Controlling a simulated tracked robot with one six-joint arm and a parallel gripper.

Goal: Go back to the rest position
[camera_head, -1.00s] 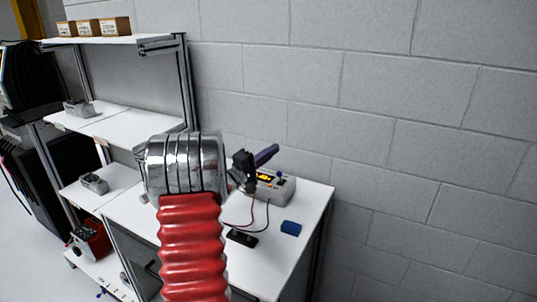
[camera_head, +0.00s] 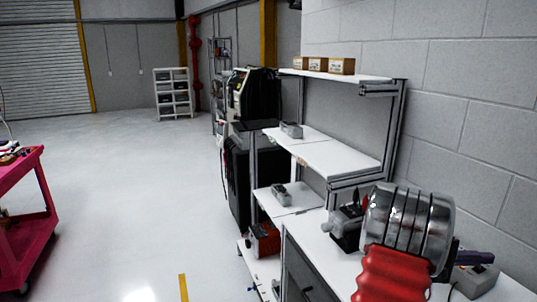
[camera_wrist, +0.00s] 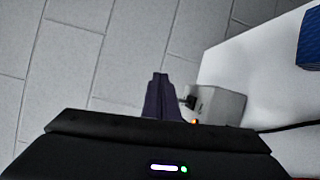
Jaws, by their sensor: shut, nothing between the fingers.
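My gripper (camera_wrist: 160,92) shows in the wrist view as purple fingers held together, with nothing between them. In the head view my red and chrome arm stands at the lower right and hides most of my gripper; only a purple part (camera_head: 474,257) shows right of it. The grey servo encoder box (camera_head: 474,280) sits on the white bench, partly behind my arm. In the wrist view the box (camera_wrist: 218,103) lies just right of and beyond the fingers, apart from them as far as I can tell.
A white shelf unit (camera_head: 338,158) with small grey devices and boxes stands left of the bench. A block wall (camera_head: 470,120) rises close behind. A blue block (camera_wrist: 312,38) lies on the bench. A pink cart (camera_head: 28,225) stands far left. The floor between is clear.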

